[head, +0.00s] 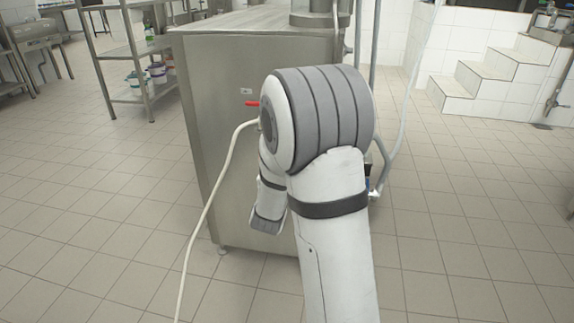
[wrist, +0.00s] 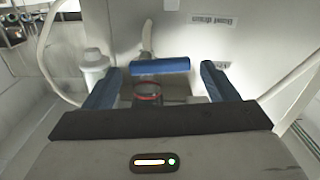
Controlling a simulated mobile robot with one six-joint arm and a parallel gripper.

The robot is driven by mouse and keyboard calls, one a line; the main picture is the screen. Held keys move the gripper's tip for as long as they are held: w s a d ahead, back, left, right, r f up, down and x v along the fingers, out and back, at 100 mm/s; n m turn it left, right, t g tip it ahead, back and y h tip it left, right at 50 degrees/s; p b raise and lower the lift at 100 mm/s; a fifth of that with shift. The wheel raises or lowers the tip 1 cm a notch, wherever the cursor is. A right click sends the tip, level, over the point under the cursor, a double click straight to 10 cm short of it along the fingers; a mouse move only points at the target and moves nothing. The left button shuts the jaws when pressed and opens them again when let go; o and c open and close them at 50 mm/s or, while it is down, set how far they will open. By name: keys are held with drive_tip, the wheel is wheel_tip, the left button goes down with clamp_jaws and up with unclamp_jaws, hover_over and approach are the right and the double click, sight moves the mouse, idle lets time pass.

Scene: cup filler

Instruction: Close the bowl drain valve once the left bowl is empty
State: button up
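In the wrist view a blue bar-shaped valve handle (wrist: 160,66) lies crosswise above a pipe fitting with a red ring (wrist: 147,97). My gripper (wrist: 161,69) has its two blue fingers wide apart, one on each side of the handle. The handle lies between the fingertips with a gap at each end, and nothing is gripped. In the head view my own arm hides the gripper and most of the valve area. No bowl interior shows, so I cannot tell whether the left bowl is empty.
The steel machine cabinet (head: 225,130) stands ahead, with a red lever (head: 252,103) and a pale hose (head: 207,205) on its side. A label (wrist: 212,20) shows upside down above the handle. A shelf rack (head: 130,97) stands back left, white steps (head: 490,75) back right. Tiled floor is clear.

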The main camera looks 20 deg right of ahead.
drive_tip(key=c, duration=0.9)
drive_tip(key=shift+r+m, duration=0.15)
drive_tip(key=shift+m, duration=0.65)
drive_tip(key=o, duration=1)
drive_tip(key=p+v, duration=0.2)
drive_tip(key=v, duration=0.5)
drive_tip(key=shift+s+a, duration=0.15)
drive_tip(key=shift+s, duration=0.25)
